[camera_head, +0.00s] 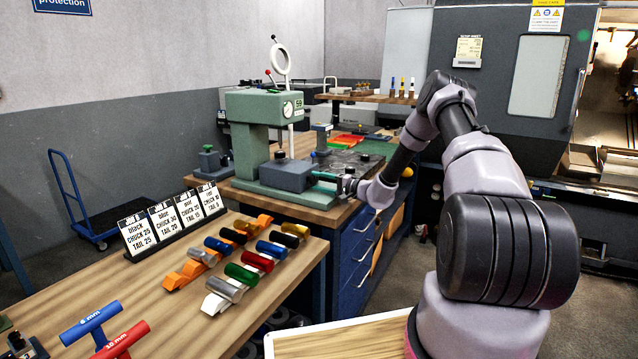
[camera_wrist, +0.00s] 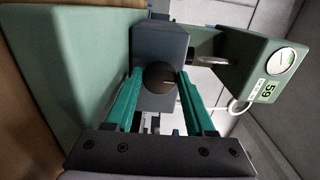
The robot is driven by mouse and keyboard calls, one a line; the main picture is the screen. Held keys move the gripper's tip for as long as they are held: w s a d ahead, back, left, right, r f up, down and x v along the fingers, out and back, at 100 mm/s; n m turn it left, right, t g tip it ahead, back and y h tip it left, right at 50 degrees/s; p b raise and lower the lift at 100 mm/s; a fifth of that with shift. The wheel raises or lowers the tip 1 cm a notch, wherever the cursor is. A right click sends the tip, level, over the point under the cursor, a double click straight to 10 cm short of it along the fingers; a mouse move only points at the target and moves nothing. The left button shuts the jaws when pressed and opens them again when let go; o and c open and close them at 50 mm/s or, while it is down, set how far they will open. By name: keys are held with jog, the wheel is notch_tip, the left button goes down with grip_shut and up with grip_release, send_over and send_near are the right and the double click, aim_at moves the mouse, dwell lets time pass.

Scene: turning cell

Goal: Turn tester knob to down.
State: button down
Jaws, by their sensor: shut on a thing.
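The tester is a green bench machine (camera_head: 255,108) with a round dial and a "59" label, standing on the workbench. Its dark grey box (camera_head: 287,174) sits at the front of the green base. In the wrist view the round black tester knob (camera_wrist: 158,76) is on the face of the box (camera_wrist: 160,42). My gripper (camera_wrist: 160,80) has its two green fingers on either side of the knob, shut on it. In the head view my gripper (camera_head: 322,176) meets the right side of the box and the knob is hidden. I cannot tell which way the knob points.
Blue drawers (camera_head: 358,262) stand under the tester bench. A large grey lathe (camera_head: 520,95) is at the back right.

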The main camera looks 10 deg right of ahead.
jog(key=shift+c, duration=1.4)
grip_release()
